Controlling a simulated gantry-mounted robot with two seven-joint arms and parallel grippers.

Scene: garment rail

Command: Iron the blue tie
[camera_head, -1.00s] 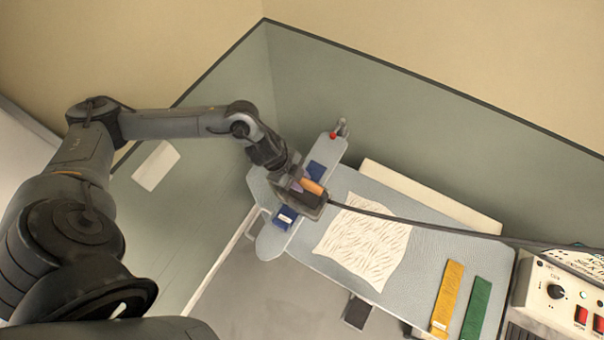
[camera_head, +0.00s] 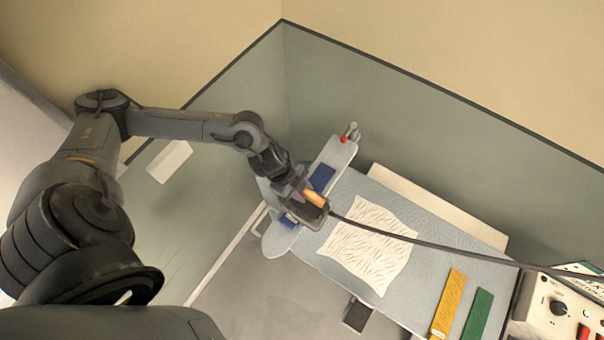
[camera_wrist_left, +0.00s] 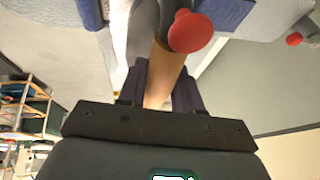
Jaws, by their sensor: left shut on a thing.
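The blue tie (camera_head: 321,178) lies across the narrow sleeve board (camera_head: 275,240) at the left end of the ironing board. Its middle is hidden under the iron and my gripper; its two ends show on either side, also in the left wrist view (camera_wrist_left: 226,12). My left gripper (camera_head: 304,194) is shut on the orange-brown handle of the iron (camera_head: 313,210), which is over the tie. I cannot tell whether the iron's sole touches the cloth. In the left wrist view the fingers (camera_wrist_left: 163,88) clasp the handle (camera_wrist_left: 162,72). My right gripper is not in view.
A wrinkled white cloth (camera_head: 365,245) lies on the main board, with a yellow strip (camera_head: 449,304) and a green strip (camera_head: 478,315) to its right. A dark cord (camera_head: 430,245) runs from the iron to the control box (camera_head: 556,305). A red-tipped post (camera_head: 348,133) stands at the sleeve board's far end.

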